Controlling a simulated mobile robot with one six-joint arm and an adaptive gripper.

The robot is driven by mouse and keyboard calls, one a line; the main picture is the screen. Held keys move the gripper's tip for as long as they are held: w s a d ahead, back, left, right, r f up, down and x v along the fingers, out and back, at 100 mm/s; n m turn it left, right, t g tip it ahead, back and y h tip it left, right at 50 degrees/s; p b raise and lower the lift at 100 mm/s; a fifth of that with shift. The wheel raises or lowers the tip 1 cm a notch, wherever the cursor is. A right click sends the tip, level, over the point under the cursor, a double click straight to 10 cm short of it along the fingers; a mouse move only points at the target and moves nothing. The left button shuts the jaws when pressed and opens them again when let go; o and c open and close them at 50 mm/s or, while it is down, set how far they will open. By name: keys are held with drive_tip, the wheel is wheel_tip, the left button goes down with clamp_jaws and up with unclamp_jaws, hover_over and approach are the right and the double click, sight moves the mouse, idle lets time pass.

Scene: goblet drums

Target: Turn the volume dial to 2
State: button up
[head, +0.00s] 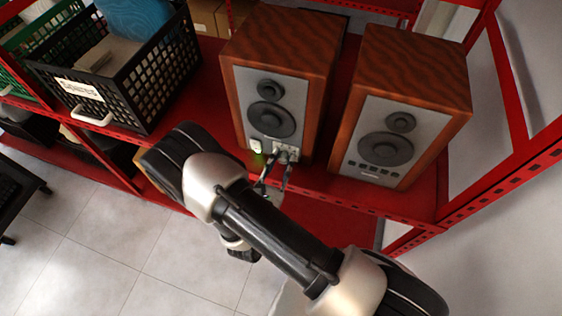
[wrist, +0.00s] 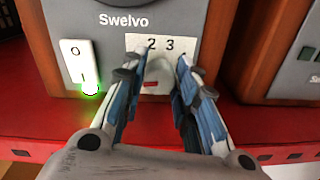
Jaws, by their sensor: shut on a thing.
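The volume dial (wrist: 158,72) is a pale knob low on the front of the left wooden speaker (head: 284,48), with a small red mark near its lower edge in the wrist view. A light scale plate (wrist: 134,42) behind it shows the numbers 2 and 3; its other numbers are hidden by the fingers. My gripper (wrist: 160,66) is shut on the dial, with one blue-and-white finger on each side. In the head view my gripper (head: 276,168) reaches the lower front of this speaker, and the dial's setting is too small to read.
A white rocker switch (wrist: 78,62) with a green glow sits left of the dial. A second speaker (head: 415,72) stands to the right on the red shelf (head: 400,202). A black basket (head: 150,92) stands at the left. Red uprights border the right side.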

drive_tip(key=shift+m, duration=0.3)
drive_tip(key=m+b, duration=0.1)
drive_tip(key=m, duration=0.2)
drive_tip(key=shift+m, duration=0.3)
drive_tip(key=m+b, duration=0.2)
drive_tip(key=m, duration=0.1)
drive_tip(key=shift+d+f+m, duration=0.1)
drive_tip(key=shift+m, duration=0.2)
drive_tip(key=m+b, duration=0.2)
drive_tip(key=m, duration=0.2)
drive_tip(key=shift+m+y+b, duration=0.4)
drive_tip(key=shift+m+b, duration=0.95)
drive_tip(key=shift+m, duration=0.35)
drive_tip(key=o, duration=1.1)
drive_tip(key=shift+c, duration=0.2)
